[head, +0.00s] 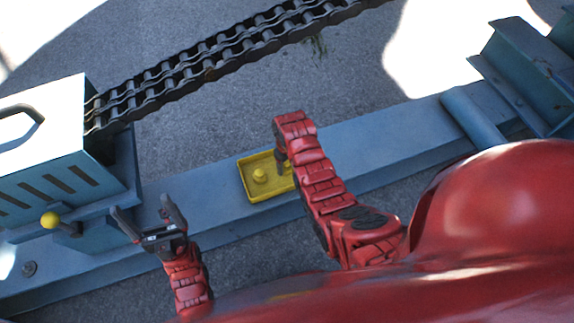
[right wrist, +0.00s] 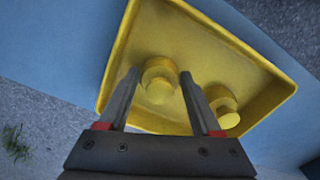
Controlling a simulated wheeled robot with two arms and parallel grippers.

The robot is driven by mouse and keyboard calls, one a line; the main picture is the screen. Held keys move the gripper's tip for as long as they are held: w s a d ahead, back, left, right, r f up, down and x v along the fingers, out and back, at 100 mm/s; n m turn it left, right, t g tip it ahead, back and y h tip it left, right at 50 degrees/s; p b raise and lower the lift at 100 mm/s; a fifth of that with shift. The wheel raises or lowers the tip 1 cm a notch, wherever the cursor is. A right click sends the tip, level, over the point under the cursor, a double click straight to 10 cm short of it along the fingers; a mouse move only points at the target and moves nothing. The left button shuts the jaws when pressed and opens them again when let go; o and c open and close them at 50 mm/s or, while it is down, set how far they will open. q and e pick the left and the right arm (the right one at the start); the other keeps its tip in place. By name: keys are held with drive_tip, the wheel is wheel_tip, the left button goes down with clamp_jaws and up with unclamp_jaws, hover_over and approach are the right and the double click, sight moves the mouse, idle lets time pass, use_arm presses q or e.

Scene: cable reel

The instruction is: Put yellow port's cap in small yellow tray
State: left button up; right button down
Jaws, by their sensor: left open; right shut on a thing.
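The small yellow tray (head: 247,190) lies on the blue beam in the head view and fills much of the right wrist view (right wrist: 215,50). My right gripper (head: 281,167) points down over the tray's right side. In the right wrist view its fingers (right wrist: 160,75) are shut on a yellow cap (right wrist: 158,84) with a round flange and a knob. I cannot tell whether this cap touches the tray floor. A second yellow cap-like piece (right wrist: 224,108) is in the tray beside the right finger. In the head view one yellow piece (head: 260,175) shows in the tray. My left gripper (head: 142,207) is open and empty.
A blue-white slotted box (head: 60,170) stands on the left, with a yellow ball-ended lever (head: 50,220) near my left gripper. A heavy chain (head: 210,65) runs from it to the upper right. The blue beam (head: 390,140) is clear right of the tray.

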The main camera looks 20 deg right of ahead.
drive_tip(key=shift+r, duration=0.1)
drive_tip(key=shift+c, duration=0.3)
unclamp_jaws()
